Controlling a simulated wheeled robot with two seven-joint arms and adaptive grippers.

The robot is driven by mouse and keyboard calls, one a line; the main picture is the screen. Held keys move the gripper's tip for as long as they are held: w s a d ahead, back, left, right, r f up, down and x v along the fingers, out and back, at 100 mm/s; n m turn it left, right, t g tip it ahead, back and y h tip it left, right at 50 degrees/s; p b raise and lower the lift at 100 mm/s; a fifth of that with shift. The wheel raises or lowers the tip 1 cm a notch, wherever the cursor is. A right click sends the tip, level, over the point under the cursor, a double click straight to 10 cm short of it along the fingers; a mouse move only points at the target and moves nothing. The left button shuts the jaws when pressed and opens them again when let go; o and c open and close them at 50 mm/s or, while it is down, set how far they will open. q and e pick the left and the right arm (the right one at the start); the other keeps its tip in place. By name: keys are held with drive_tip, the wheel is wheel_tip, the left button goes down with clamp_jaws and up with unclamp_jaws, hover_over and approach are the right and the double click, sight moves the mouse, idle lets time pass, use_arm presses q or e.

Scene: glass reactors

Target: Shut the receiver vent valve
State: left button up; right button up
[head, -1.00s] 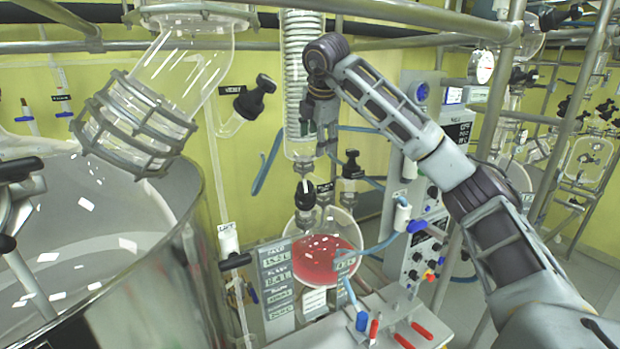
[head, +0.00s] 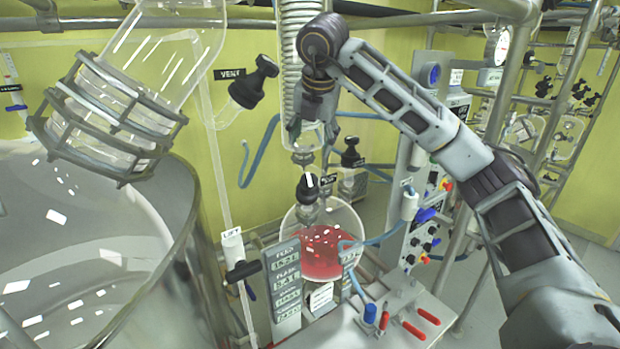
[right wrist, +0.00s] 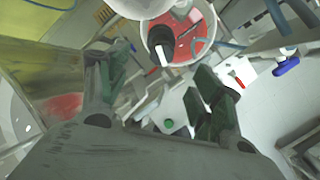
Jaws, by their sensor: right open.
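The receiver flask (head: 324,266), a round glass vessel with red liquid, stands low in the middle of the head view. A black knob (head: 307,187) with a white mark sits on its neck. A second black-capped valve (head: 351,153) with a dark label stands just right and behind. I cannot read which one is the receiver's vent. My right gripper (head: 312,128) is above the flask, pointing down, open and empty. In the right wrist view its fingers (right wrist: 152,75) are spread, and the marked knob (right wrist: 160,40) shows beyond them, apart from them. My left gripper is out of view.
Another black valve labelled VENT (head: 262,70) is on glass higher up at the left. A glass coil column (head: 302,60) hangs beside my gripper. A large steel vessel (head: 190,225) fills the left. A control panel (head: 425,215) and blue hoses (head: 390,233) are at the right.

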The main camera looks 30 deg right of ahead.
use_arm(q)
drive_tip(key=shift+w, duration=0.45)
use_arm(e)
drive_tip(key=shift+s+a+f+n+g, duration=0.1)
drive_tip(key=shift+s+n, duration=0.05)
drive_tip(key=shift+n, duration=0.7)
drive_tip(key=shift+s+a+f+n+g, duration=0.1)
drive_tip(key=shift+n, duration=0.8)
drive_tip(key=shift+s+a+f+n+g, duration=0.1)
drive_tip(key=shift+s+n, duration=0.05)
drive_tip(key=shift+n, duration=0.7)
drive_tip(key=shift+d+r, duration=0.1)
approach(309, 179)
drive_tip(key=shift+f, duration=0.8)
use_arm(q)
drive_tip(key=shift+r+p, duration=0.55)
drive_tip(key=shift+p, duration=0.05)
use_arm(e)
drive_tip(key=shift+w+x, duration=0.15)
drive_tip(key=shift+x, duration=2)
drive_tip(key=shift+w+x, duration=0.15)
drive_tip(key=shift+x, duration=2.05)
drive_tip(key=shift+d+r, duration=0.15)
